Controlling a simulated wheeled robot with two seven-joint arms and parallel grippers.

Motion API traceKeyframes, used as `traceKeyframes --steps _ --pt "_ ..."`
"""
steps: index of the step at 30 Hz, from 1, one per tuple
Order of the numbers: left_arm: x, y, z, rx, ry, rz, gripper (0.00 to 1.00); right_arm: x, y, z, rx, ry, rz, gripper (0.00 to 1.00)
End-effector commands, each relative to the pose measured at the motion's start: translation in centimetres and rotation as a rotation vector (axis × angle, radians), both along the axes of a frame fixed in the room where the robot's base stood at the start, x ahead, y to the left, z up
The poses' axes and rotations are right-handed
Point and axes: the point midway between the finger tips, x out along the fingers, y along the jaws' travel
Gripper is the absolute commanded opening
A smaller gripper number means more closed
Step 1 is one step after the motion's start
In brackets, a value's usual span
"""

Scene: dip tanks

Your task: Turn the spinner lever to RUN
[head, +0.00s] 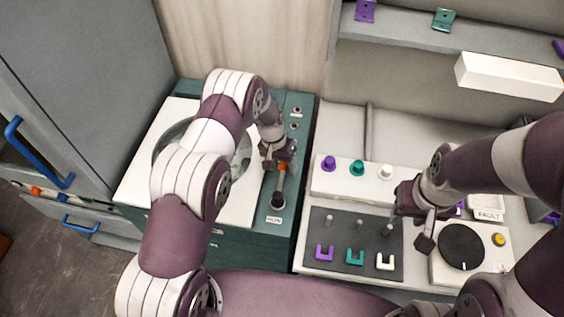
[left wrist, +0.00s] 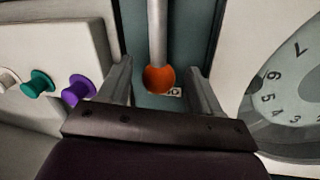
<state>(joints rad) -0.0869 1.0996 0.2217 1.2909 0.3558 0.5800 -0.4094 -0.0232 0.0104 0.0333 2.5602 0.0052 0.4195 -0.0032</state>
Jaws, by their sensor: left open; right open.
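The spinner (head: 130,185) is a teal cabinet with a white top and a round lid, mostly behind my left arm. Its lever (head: 279,188) is a grey rod with an orange knob (head: 283,167), on the right teal strip. The rod points away from its dark pivot, toward the back. My left gripper (head: 278,160) is at the knob end. In the left wrist view, the orange knob (left wrist: 158,78) shows between the open fingers, with a gap on both sides. A small label (head: 273,220) is by the pivot; its text is too small to read. My right gripper (head: 425,232) is open and empty.
Right of the spinner stands a bench with purple, teal and white knobs (head: 357,167), a dark mat (head: 340,262) with coloured U-shaped pieces, and a black disc (head: 461,246) by a FAULT sign (head: 489,214). A shelf (head: 400,32) is above. A numbered dial (left wrist: 292,95) shows in the left wrist view.

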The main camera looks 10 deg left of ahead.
Motion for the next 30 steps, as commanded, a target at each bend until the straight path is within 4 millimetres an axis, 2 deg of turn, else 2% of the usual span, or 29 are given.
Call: traceKeyframes --steps 3,4,9,10,20,30 --pt "0.0 0.0 0.0 0.000 -0.001 0.000 0.64 0.0 0.0 0.0 0.000 0.000 0.000 0.40" --pt "0.0 0.0 0.0 0.000 -0.001 0.000 0.61 0.0 0.0 -0.1 0.000 0.000 0.000 0.40" --pt "0.0 0.0 0.0 0.000 -0.001 0.000 0.06 0.0 0.0 0.0 0.000 0.000 0.000 0.40" --pt "0.0 0.0 0.0 0.000 -0.002 0.000 0.00 0.0 0.0 0.0 0.000 0.000 0.000 0.40" --pt "0.1 0.4 0.1 0.000 -0.004 0.033 0.00 0.0 0.0 -0.4 0.000 0.000 0.000 0.40" --pt "-0.3 2.6 -0.1 -0.002 -0.004 0.256 0.00 0.0 0.0 -1.9 0.000 0.000 0.000 0.40"
